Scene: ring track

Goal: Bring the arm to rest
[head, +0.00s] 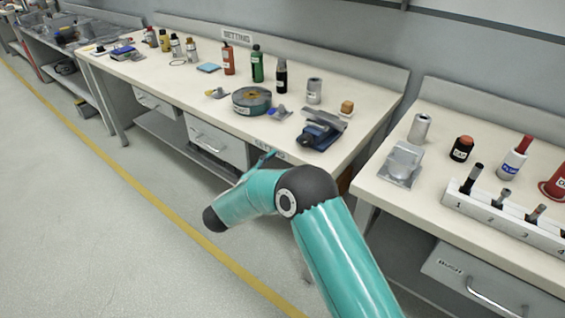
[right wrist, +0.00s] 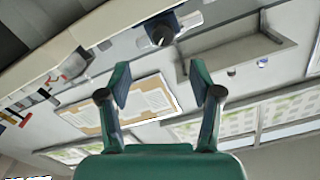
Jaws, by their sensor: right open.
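My right arm comes in from the bottom of the head view, bent at the elbow, in front of the benches. My right gripper (head: 264,160) shows only as a small teal piece behind the forearm, close to the front edge of the long bench. In the right wrist view the same gripper (right wrist: 162,80) has its two fingers spread wide, with nothing between them. My left gripper is in neither view.
The long bench (head: 180,75) carries several bottles, a round tin (head: 251,100) and a blue device (head: 319,130). The right bench (head: 430,205) holds a numbered white rack (head: 500,219) and a metal block (head: 401,163). Open floor (head: 120,220) lies at the left.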

